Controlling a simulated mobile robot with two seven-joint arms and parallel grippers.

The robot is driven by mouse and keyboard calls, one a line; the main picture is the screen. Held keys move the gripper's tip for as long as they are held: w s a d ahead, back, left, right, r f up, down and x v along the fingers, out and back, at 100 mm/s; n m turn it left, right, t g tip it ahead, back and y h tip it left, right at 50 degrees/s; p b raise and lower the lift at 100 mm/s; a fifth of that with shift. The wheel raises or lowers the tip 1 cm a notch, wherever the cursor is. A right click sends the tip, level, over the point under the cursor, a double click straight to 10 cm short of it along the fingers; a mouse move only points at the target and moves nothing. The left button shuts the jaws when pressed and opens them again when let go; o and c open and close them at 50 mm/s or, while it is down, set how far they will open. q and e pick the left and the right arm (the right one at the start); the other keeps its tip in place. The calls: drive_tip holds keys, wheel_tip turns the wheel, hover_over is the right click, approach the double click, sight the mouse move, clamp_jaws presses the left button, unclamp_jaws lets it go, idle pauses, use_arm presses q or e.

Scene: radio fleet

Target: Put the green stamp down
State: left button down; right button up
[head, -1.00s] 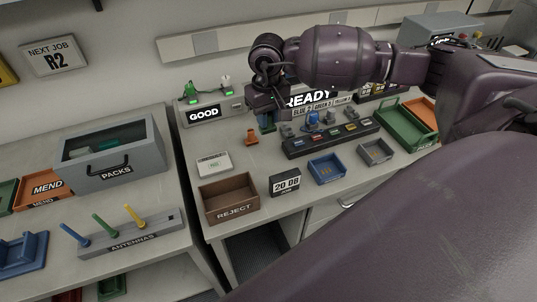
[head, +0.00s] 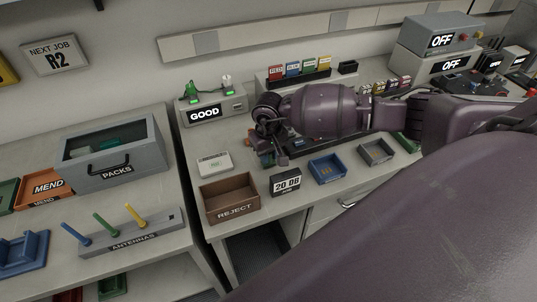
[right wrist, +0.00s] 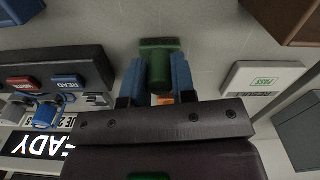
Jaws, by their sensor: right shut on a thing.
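My right gripper (head: 268,158) is low over the middle bench, behind the brown reject tray. In the right wrist view its blue fingers (right wrist: 160,82) are shut on the green stamp (right wrist: 159,62). The stamp's wide green end points away from the gripper, over the grey bench top. I cannot tell whether it touches the bench. In the head view the stamp is mostly hidden by the gripper. A small orange thing (right wrist: 163,100) shows behind the stamp in the right wrist view. My left gripper is in neither view.
The white result pad (head: 215,163) lies left of the gripper. The brown reject tray (head: 230,213), a 20 DB block (head: 285,182), a blue tray (head: 327,168) and a grey tray (head: 376,151) line the front. A GOOD tester (head: 213,109) stands behind. My right arm covers the button console.

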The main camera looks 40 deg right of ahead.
drive_tip(key=shift+f, duration=0.2)
drive_tip(key=shift+f, duration=0.15)
drive_tip(key=o, duration=0.8)
